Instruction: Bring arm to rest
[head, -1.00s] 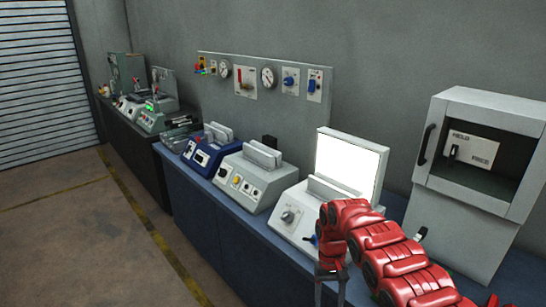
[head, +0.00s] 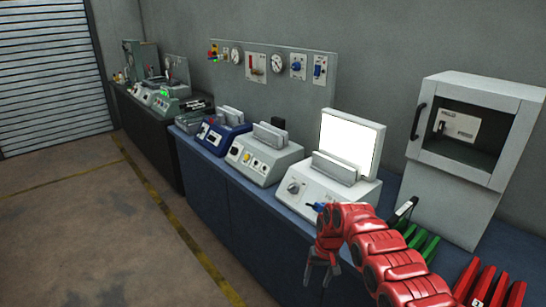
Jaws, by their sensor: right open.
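My right arm comes in from the lower right as a chain of red links. Its right gripper (head: 322,272) hangs downward in front of the blue bench's front face, below the white device with the lit screen. Its grey fingers are apart and nothing shows between them. The gripper looks clear of the devices. My left arm and gripper are not in the picture.
A blue bench (head: 262,215) carries a white device (head: 318,198) with a lit panel, a grey device (head: 258,158) and a blue device (head: 217,137). A grey cabinet (head: 465,150) stands at right. Red blocks (head: 490,288) and green blocks (head: 424,242) lie near my arm. The floor at left is clear.

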